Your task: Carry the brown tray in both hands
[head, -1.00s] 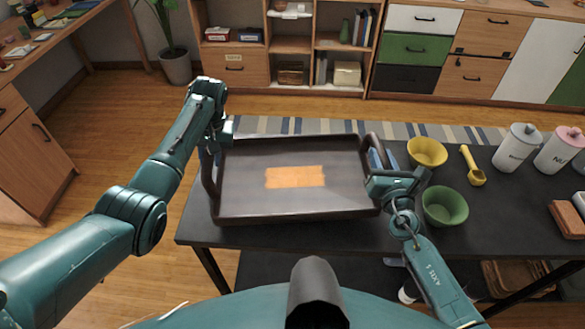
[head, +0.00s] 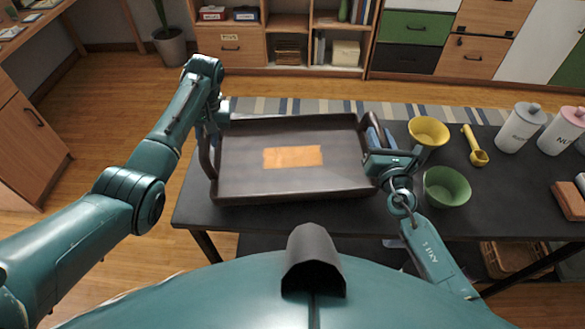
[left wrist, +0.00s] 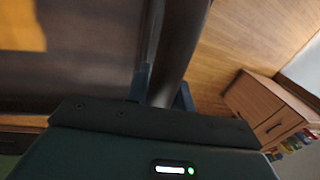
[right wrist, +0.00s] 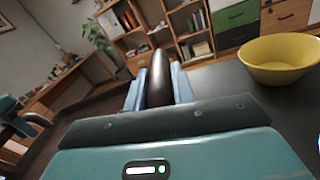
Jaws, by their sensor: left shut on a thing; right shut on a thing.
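The brown tray (head: 240,172) is a dark rectangular tray with raised walls and a handle at each short end. It lies over the left part of the dark table; I cannot tell whether it touches the top. An orange rectangle shows on its floor. My left gripper (left wrist: 165,92) is shut on the tray's left handle, and the handle runs between its fingers in the left wrist view. My right gripper (right wrist: 158,85) is shut on the right handle, which stands between its blue fingers in the right wrist view. In the head view my left fingertips are mostly hidden.
A yellow bowl (head: 428,131) and a green bowl (head: 446,187) stand close to my right gripper. A yellow scoop (head: 474,146), a white canister (head: 518,128) and a pink-lidded canister (head: 562,131) are farther right on the table (head: 500,200). Shelves (head: 290,40) line the back; wooden floor lies left.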

